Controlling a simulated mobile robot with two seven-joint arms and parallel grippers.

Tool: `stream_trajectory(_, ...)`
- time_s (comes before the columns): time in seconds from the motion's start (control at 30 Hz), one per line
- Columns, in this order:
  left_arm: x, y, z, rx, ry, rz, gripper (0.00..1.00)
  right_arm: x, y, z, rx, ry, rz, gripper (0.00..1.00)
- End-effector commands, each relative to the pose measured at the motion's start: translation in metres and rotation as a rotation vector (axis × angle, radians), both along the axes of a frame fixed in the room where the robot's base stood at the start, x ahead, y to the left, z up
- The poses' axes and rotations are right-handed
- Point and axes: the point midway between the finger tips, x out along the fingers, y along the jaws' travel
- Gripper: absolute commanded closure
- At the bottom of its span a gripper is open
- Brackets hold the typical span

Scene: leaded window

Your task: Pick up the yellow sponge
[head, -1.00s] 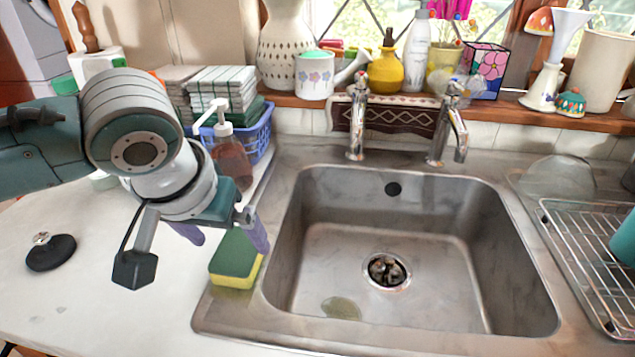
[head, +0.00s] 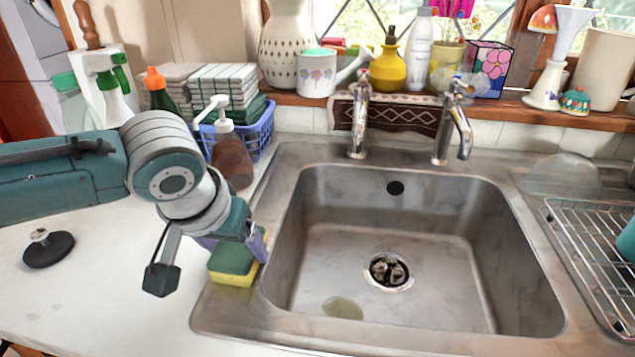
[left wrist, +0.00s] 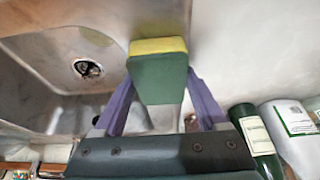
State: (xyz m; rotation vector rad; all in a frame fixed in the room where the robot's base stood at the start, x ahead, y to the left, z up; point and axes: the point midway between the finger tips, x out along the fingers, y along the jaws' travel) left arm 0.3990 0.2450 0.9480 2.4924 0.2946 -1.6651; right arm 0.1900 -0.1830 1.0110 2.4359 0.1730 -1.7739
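The yellow sponge (head: 232,277) has a green top layer and lies on the left rim of the steel sink, green side up. My left gripper (head: 236,249) is low over it, with a purple finger on either side. The gripper hides part of the sponge's far side. In the left wrist view the sponge (left wrist: 158,76) sits between the two spread fingertips of the left gripper (left wrist: 160,88). I cannot tell whether either finger touches it. My right gripper is in neither view.
The sink basin (head: 400,230) is right of the sponge. A brown soap pump bottle (head: 231,160) and a blue basket (head: 262,132) stand behind the gripper. A black sink plug (head: 48,249) lies on the white counter. A wire dish rack (head: 590,250) is at the right.

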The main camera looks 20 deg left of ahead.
Motion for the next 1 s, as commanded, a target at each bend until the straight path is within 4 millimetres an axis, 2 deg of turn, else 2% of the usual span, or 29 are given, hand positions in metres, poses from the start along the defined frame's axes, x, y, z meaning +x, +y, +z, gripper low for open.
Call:
stream_trajectory(0.07, 0.0, 0.0, 0.0, 0.0, 0.0, 0.0, 0.41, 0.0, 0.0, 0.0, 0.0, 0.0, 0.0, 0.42)
stream_trajectory(0.4, 0.0, 0.0, 0.0, 0.0, 0.0, 0.0, 0.78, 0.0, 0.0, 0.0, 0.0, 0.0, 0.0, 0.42)
stream_trajectory(0.63, 0.0, 0.0, 0.001, 0.0, 0.0, 0.0, 0.78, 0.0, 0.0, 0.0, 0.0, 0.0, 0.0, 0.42)
stream_trajectory(0.77, 0.0, 0.0, 0.007, 0.0, -0.001, 0.001, 0.78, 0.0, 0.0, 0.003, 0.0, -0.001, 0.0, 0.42)
stream_trajectory(0.87, 0.001, 0.001, 0.02, 0.0, -0.002, 0.001, 0.78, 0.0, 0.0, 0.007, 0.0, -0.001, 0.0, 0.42)
stream_trajectory(1.0, 0.001, 0.0, 0.055, -0.001, -0.005, 0.0, 0.78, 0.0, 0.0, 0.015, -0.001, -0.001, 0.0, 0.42)
